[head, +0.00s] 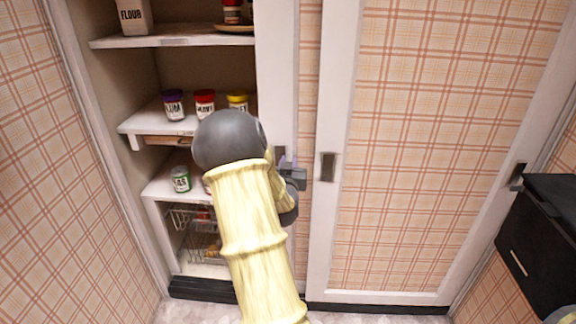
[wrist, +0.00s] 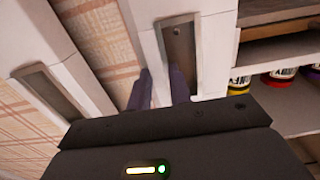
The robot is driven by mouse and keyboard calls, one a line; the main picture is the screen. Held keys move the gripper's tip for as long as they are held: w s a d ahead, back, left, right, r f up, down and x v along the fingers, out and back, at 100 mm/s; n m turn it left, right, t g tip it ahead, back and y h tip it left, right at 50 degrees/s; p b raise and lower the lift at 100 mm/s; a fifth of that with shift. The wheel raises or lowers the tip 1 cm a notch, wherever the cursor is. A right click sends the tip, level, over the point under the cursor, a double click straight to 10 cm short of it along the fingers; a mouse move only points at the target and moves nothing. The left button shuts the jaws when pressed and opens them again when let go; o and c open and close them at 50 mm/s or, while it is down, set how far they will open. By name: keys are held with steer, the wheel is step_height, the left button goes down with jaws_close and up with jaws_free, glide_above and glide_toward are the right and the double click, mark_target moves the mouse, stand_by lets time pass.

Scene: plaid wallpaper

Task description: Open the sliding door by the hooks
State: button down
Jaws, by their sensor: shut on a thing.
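The left sliding door (head: 277,60) has a white frame and a plaid panel. It stands slid to the right, mostly overlapped by the right sliding door (head: 430,120), leaving the left part of the pantry open. My gripper (head: 292,172) is at the left door's white frame, at hook height. In the wrist view its two purplish fingers (wrist: 160,90) are at the frame beside the recessed metal hook (wrist: 180,45), shut on it; the exact contact is partly hidden by the gripper body. The right door has a recessed hook (head: 328,167) on its left edge and another (head: 517,175) on its right.
Open shelves (head: 150,195) at left hold several jars (head: 205,103), a flour bag (head: 133,15) and a wire basket (head: 195,225). A dark cabinet (head: 545,230) stands at the right, close to the right door. A plaid wall (head: 40,150) bounds the left.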

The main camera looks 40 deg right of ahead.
steer(key=shift+s+d, duration=0.2)
steer(key=shift+s, duration=0.05)
steer(key=c, duration=1.3)
jaws_free()
steer(key=shift+b+v, duration=7.6)
steer(key=shift+v, duration=1.1)
